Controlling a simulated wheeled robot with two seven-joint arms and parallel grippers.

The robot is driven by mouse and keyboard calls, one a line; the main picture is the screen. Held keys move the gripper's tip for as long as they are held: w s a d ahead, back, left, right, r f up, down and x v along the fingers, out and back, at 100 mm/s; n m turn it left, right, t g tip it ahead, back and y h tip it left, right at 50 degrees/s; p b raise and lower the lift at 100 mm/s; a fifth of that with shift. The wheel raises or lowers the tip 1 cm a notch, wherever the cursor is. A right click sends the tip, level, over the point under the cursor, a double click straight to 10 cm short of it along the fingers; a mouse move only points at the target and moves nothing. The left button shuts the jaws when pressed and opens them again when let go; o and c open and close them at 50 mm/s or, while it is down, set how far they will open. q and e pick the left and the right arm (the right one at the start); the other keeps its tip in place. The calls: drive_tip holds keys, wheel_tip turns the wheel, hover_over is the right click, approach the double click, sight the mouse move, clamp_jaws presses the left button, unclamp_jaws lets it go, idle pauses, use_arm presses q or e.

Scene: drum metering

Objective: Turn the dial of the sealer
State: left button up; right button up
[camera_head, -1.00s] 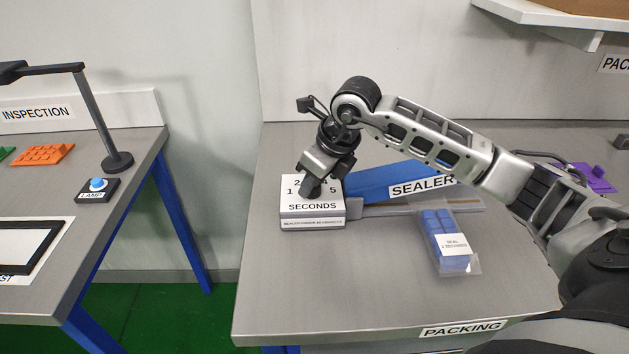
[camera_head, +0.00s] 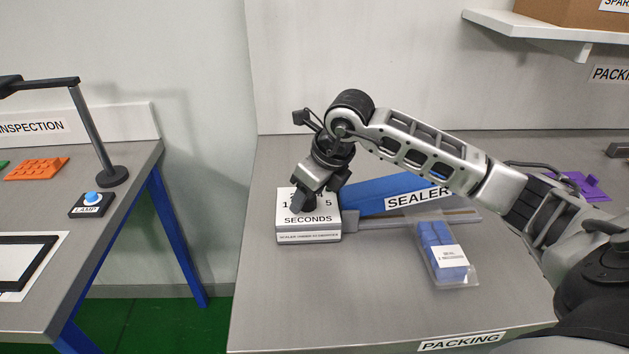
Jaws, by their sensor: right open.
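The sealer's dial box (camera_head: 309,237) stands on the packing table, with a white top reading SECONDS and numbers around the dial. The blue sealer arm (camera_head: 375,193), labelled SEALER, reaches right from behind it. My right gripper (camera_head: 301,205) points down over the dial on the box top. It is open, with its fingers at the dial. The gripper hides the dial and some numbers, so I cannot tell the dial's setting or whether the fingers touch it. My left gripper is not in view.
A shelf with a cardboard box (camera_head: 575,12) hangs at upper right. The inspection table with a lamp button (camera_head: 92,198) is at left, across a gap.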

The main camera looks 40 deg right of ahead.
drive_tip(key=v, duration=1.6)
drive_tip(key=shift+b, duration=0.4)
